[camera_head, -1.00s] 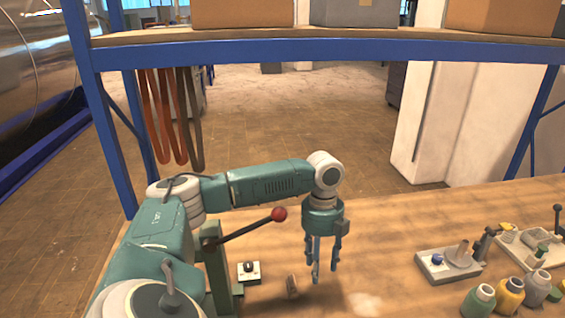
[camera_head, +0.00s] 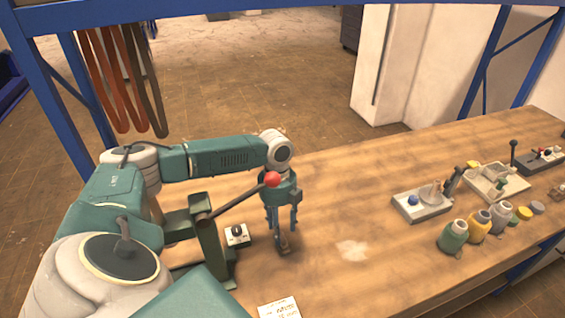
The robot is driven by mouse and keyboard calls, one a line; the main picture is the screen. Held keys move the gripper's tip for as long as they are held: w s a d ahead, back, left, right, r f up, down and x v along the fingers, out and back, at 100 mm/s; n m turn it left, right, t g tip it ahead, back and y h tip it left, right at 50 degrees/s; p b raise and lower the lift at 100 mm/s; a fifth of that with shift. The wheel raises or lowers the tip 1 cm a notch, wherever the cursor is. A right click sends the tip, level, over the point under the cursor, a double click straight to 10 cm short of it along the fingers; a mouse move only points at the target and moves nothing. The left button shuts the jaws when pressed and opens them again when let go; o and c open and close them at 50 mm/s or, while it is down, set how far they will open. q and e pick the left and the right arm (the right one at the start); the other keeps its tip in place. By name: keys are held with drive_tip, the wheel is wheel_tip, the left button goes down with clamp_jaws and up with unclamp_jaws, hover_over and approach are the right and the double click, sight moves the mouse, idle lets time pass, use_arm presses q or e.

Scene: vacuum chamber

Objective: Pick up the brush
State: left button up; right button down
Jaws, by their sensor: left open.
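My left gripper (camera_head: 281,232) points down over the wooden workbench, left of its middle, with its fingers apart. A small dark brown object, which looks like the brush (camera_head: 285,250), is at the fingertips, low on the bench. The fingers partly cover it, and I cannot tell whether they touch it. My right gripper is not in view.
A lever with a red knob (camera_head: 272,179) stands left of the gripper, in front of it in the view. A small switch box (camera_head: 237,235) is close by. Jars (camera_head: 453,236) and device plates (camera_head: 422,203) stand at right. The bench (camera_head: 350,205) between is clear.

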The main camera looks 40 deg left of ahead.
use_arm(q)
wheel_tip(320, 180, down, 4)
drive_tip(key=shift+d+r+p, duration=0.1)
drive_tip(key=shift+r+p, duration=0.1)
drive_tip(key=shift+p, duration=0.35)
clamp_jaws()
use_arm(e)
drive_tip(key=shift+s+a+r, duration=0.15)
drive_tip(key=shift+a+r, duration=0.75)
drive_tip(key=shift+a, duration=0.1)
use_arm(q)
drive_tip(key=shift+r, duration=0.1)
